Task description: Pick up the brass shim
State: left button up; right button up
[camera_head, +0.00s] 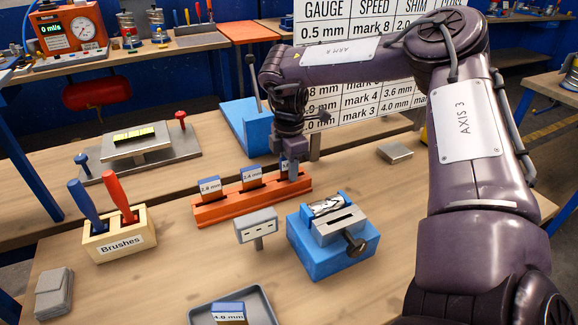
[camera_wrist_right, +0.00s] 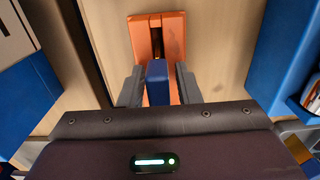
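An orange rack (camera_head: 250,199) stands on the bench and holds blue-capped shims, one labelled 2.8 mm (camera_head: 209,188) and one labelled 2.4 mm (camera_head: 251,176). A third blue-capped shim (camera_head: 283,166) is at its right end, mostly hidden by my right gripper (camera_head: 291,170). In the wrist view, this blue cap (camera_wrist_right: 157,82) stands between the two grey fingers of my right gripper (camera_wrist_right: 159,87). Narrow gaps show on both sides, so the gripper looks open around it. The metal of the rack shims is hidden, so I cannot tell which is brass. My left gripper is out of view.
A grey tray (camera_head: 263,301) at the front holds a shim labelled 4.0 mm (camera_head: 229,313). A blue vise-like fixture (camera_head: 321,262) and a small grey sign (camera_head: 257,226) stand in front of the rack. A brush holder (camera_head: 118,237) is at left, a blue bracket (camera_head: 236,124) behind.

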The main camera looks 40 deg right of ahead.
grip_shut()
